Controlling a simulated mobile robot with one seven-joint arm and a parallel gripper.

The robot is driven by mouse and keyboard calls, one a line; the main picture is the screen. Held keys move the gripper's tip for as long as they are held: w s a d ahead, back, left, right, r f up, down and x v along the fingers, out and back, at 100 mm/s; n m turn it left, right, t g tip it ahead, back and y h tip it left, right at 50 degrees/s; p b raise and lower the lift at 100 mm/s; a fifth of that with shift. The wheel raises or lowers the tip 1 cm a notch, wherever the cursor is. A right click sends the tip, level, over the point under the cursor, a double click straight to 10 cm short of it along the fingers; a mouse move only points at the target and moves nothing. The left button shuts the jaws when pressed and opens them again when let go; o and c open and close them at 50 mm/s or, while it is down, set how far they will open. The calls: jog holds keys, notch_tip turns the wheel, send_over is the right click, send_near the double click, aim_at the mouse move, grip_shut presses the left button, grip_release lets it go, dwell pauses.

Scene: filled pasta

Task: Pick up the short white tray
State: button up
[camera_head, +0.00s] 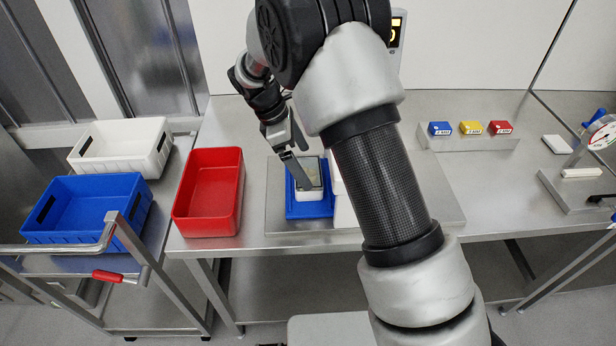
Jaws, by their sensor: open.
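A small, low white tray (311,195) with greyish-green contents sits in a blue holder (309,211) on the steel work surface. My gripper (301,172) points down at the tray's left part, with its fingers in front of it. The fingers look apart, and nothing shows held between them. I cannot tell whether a finger touches the tray. A second white container (343,208) stands just right of the blue holder. My arm hides most of that container.
A red bin (211,190) stands left of the holder. A cart at far left carries a blue crate (88,207) and a white crate (122,146). Small blue, yellow and red blocks (470,127) sit at the back right. The table's right front is clear.

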aim_at(307, 171)
jog(key=shift+a+x, duration=0.1)
jog(key=shift+x, duration=1.2)
jog(key=shift+a+x, duration=0.15)
jog(key=shift+x, duration=1.2)
jog(key=c, duration=0.8)
jog(key=shift+w, duration=0.1)
jog(key=shift+c, duration=0.2)
